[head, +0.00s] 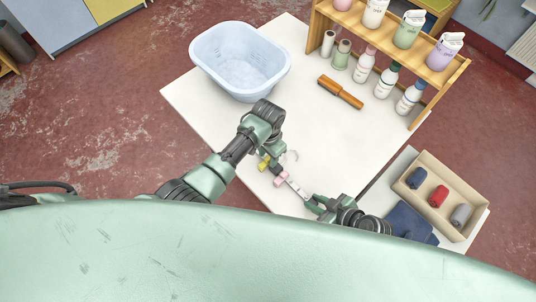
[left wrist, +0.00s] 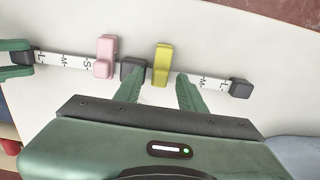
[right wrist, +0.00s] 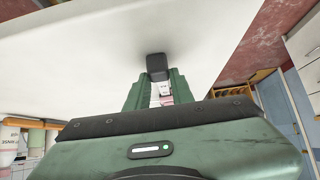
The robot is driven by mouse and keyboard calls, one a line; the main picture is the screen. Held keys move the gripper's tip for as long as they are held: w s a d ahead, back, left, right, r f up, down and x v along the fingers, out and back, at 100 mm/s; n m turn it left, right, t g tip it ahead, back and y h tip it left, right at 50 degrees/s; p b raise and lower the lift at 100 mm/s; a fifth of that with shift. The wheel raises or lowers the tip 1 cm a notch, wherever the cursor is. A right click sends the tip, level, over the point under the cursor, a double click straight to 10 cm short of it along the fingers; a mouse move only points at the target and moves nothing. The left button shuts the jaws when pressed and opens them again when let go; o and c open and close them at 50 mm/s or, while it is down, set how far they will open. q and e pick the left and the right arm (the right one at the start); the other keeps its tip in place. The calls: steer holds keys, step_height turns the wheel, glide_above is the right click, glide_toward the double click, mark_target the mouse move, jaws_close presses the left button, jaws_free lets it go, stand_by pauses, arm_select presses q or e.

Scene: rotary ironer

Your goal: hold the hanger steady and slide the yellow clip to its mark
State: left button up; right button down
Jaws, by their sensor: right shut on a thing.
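The hanger is a white bar (left wrist: 65,60) with dark end caps, a dark centre block (left wrist: 133,68) and size letters along it. A yellow clip (left wrist: 161,63) sits just right of the centre block in the left wrist view; a pink clip (left wrist: 105,56) sits left of it. My left gripper (left wrist: 158,80) is open, its fingertips on either side of the yellow clip, with a gap visible. The yellow clip (head: 264,163) is partly visible in the head view. My right gripper (head: 313,203) is shut on the hanger's end, with the dark end cap (right wrist: 157,64) at its fingertips.
A white table (head: 195,95) lies beneath. A blue basin (head: 240,60) stands at its back left, a wooden bottle shelf (head: 425,105) at the back right, and a brown-handled brush (head: 340,92) before it. A box (head: 430,205) with rolled cloths sits at the right.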

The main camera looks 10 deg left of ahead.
arm_select(q)
jaws_close()
steer(key=shift+a, duration=0.1)
stand_by(1.2)
